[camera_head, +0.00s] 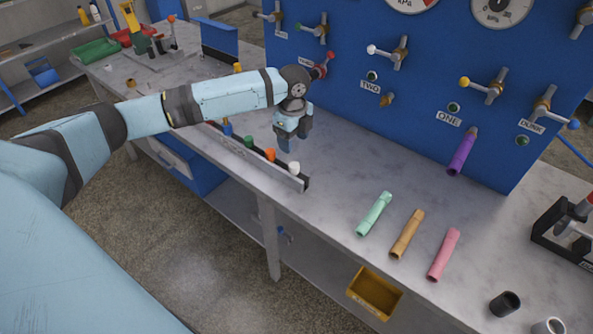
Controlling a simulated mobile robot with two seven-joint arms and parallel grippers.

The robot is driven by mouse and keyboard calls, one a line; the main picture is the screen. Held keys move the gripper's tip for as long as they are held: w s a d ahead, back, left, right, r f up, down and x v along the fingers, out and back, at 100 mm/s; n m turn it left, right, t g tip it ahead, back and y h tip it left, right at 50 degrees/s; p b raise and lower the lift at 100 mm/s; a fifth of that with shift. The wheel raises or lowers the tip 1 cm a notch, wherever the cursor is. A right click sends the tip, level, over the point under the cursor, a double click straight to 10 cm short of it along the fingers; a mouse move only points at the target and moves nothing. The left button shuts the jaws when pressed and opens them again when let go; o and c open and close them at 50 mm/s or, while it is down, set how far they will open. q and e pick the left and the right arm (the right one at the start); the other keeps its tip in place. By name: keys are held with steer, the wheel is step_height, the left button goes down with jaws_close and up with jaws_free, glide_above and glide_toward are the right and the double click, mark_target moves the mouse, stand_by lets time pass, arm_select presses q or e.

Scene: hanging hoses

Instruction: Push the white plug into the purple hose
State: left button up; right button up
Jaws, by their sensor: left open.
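The white plug (294,168) stands at the near right end of a narrow rack, in line with orange, green and blue plugs. The purple hose (461,153) hangs from a fitting on the blue panel, below the ONE label, with its open end tilted down toward the bench. My left gripper (287,146) is open and empty, pointing down just above and behind the white plug, apart from it. Its arm reaches in from the left. My right gripper is not in view.
Green (374,214), tan (406,234) and pink (443,254) hose pieces lie on the bench. Valves and gauges cover the blue panel (345,100). A dark cup (504,304) stands front right. The bench between the rack and hose is clear.

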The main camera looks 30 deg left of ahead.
mark_target(294, 165)
arm_select(q)
step_height(294, 165, down, 4)
steer(key=shift+f, duration=0.25)
steer(key=shift+s+d+f, duration=0.15)
steer(key=shift+f, duration=2.5)
steer(key=c, duration=1)
